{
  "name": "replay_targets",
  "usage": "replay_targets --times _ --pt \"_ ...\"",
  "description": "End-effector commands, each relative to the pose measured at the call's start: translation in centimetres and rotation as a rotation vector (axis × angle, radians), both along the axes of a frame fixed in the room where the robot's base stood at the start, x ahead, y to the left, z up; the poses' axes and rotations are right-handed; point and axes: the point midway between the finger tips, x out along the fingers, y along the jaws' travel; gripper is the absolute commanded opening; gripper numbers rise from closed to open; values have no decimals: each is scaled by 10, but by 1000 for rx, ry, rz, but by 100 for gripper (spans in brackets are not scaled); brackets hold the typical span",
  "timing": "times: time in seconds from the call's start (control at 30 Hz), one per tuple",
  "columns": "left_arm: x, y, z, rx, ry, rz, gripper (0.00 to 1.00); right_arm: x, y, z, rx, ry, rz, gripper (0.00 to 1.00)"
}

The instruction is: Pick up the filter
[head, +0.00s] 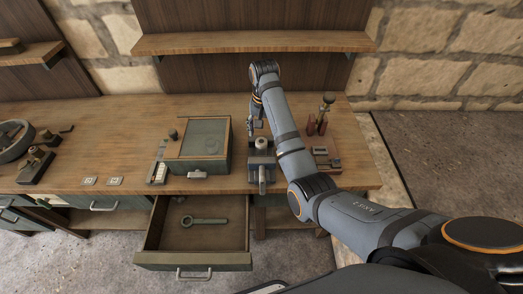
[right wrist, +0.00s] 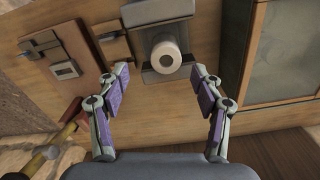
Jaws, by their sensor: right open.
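The filter seems to be the white round piece with a dark centre hole (right wrist: 166,54). It also shows in the head view (head: 262,144), sitting in a grey vise-like holder (head: 262,171) at the bench's front edge. My right gripper (head: 254,125) is over the bench just behind the filter in the head view. In the right wrist view the gripper (right wrist: 160,72) has its fingers wide apart and empty, with the filter lying between and beyond the fingertips. I cannot tell the exact gap. My left gripper is not in view.
A glass-topped box (head: 205,140) stands left of the holder. A tool stand (head: 320,130) is to its right. Below, an open drawer (head: 160,225) holds a wrench (head: 203,220). A shelf (head: 220,42) hangs above. The bench behind the box is clear.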

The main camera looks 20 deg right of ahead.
Motion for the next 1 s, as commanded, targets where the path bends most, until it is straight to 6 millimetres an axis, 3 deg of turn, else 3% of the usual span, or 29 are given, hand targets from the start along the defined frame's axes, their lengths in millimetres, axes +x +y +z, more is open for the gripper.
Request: replay_targets --times 0.03,0.1,0.27,0.43,0.67,0.87,1.0 --pt "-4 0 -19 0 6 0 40 0 0 -19 0 0 0 67" --pt "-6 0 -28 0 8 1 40 0 0 -28 0 0 0 67" --pt "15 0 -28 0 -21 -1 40 1 0 -29 0 -1 0 67" --pt "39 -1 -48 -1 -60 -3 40 1 4 -52 0 1 1 67" --pt "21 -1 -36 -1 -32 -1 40 2 5 -76 0 1 0 67" --pt "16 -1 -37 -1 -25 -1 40 3 5 -79 0 -1 0 67" --pt "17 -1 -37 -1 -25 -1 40 3 5 -79 0 -1 0 52"
